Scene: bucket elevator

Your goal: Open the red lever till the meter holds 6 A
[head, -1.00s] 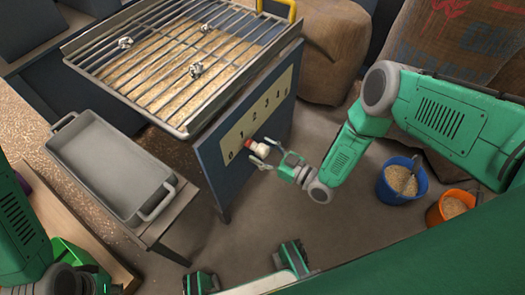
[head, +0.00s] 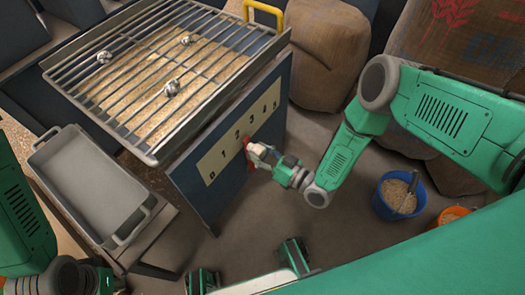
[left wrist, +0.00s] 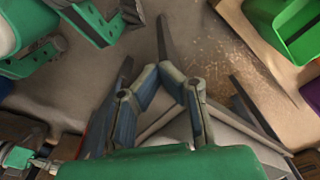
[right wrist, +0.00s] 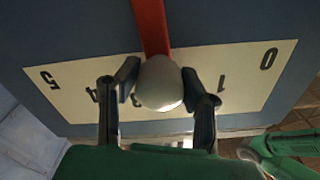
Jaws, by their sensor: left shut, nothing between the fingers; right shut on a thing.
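The red lever (right wrist: 150,25) with a round white knob (right wrist: 158,83) stands out from a blue panel. Its number plate (head: 220,155) runs from 0 to 5. In the right wrist view the knob covers the plate around 2, with part of a 3 beside it; the exact reading is unclear. My right gripper (right wrist: 160,90) is shut on the knob, one finger on each side; it also shows in the head view (head: 262,155). My left gripper (left wrist: 172,72) is shut and empty, away from the panel. No meter is seen in any view.
A barred grate (head: 160,75) over grain, with several metal lumps on it, tops the panel's box. A grey tray (head: 90,185) stands left. A blue bucket (head: 400,195) and an orange bucket (head: 452,213) stand right.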

